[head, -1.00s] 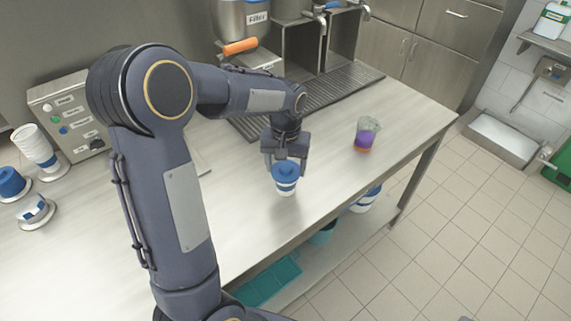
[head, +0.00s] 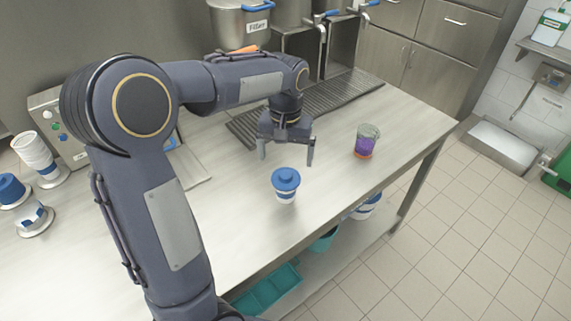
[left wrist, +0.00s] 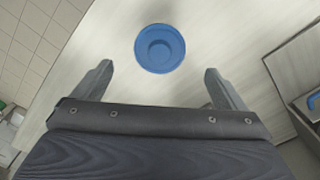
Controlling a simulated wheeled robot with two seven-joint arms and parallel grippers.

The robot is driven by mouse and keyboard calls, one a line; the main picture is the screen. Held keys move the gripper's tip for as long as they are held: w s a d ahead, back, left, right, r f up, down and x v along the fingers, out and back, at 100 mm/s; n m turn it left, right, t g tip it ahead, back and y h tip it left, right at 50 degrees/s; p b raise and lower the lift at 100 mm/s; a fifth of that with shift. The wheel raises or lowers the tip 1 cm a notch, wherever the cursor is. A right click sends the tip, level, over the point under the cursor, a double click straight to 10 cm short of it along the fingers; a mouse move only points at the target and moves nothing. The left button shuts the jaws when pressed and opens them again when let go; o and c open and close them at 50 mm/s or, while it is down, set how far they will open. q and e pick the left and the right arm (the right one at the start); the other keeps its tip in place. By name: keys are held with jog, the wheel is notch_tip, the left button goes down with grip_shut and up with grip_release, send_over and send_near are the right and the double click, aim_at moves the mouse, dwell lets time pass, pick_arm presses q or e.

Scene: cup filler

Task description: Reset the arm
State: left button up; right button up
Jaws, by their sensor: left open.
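My left gripper (head: 287,153) is open and empty above the counter, behind the lidded cup in the head view. The cup (head: 286,186) is white and blue with a blue lid and stands upright on the counter, apart from the fingers. In the left wrist view its round blue lid (left wrist: 160,48) shows beyond and between the two open fingers (left wrist: 160,88). My right gripper is not in view.
A clear cup with purple and orange contents (head: 366,142) stands to the right on the counter (head: 330,205). A drip grate (head: 335,98) and a metal filler pot (head: 240,22) are behind. Stacked white cups (head: 35,152), blue lids (head: 10,188) and a control box (head: 62,120) are at left.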

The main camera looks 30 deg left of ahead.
pick_arm(q)
jog(key=shift+r, duration=0.4)
jog(key=shift+s, duration=0.15)
jog(key=s+d+m+t+h, duration=0.1)
jog(key=s+d+t+h, duration=0.1)
jog(key=s, duration=0.8)
jog(key=s+d+m+t+h, duration=0.1)
jog(key=s+d+t, duration=0.2)
jog(key=s, duration=0.8)
jog(key=shift+s+d+t+h, duration=0.2)
jog(key=shift+d+t+h, duration=0.15)
jog(key=shift+d, duration=0.75)
jog(key=shift+f, duration=0.1)
